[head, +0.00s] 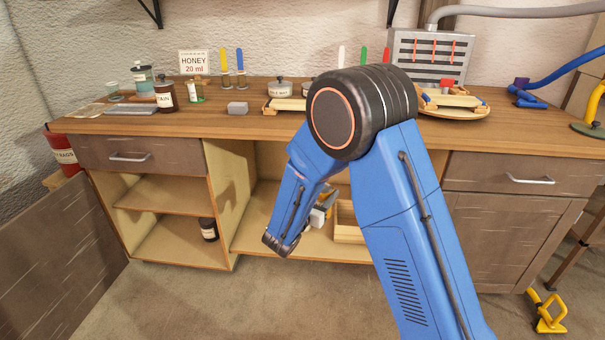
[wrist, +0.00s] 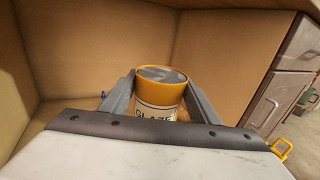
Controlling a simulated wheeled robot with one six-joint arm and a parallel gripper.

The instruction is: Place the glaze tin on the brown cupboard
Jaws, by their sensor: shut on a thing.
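The glaze tin (wrist: 160,97) is yellow-orange with a pale "GLAZE" label and a grey top. It stands upright between the fingers of my gripper (wrist: 159,79), which is shut on it. In the head view my gripper (head: 319,215) is low in the open middle bay of the bench, partly behind my arm. I cannot tell whether the tin touches the bay floor. Two brown-fronted cupboards show: the left one (head: 140,155) has its door open on shelves, the right one (head: 510,220) is closed. I cannot tell which one the task means.
The worktop (head: 215,125) holds jars, a honey sign (head: 193,63), a grey block (head: 237,108) and trays. A dark jar (head: 208,229) stands at the left cupboard's bottom. A wooden bin (head: 346,225) is beside my gripper. The open door (head: 65,260) juts out at left.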

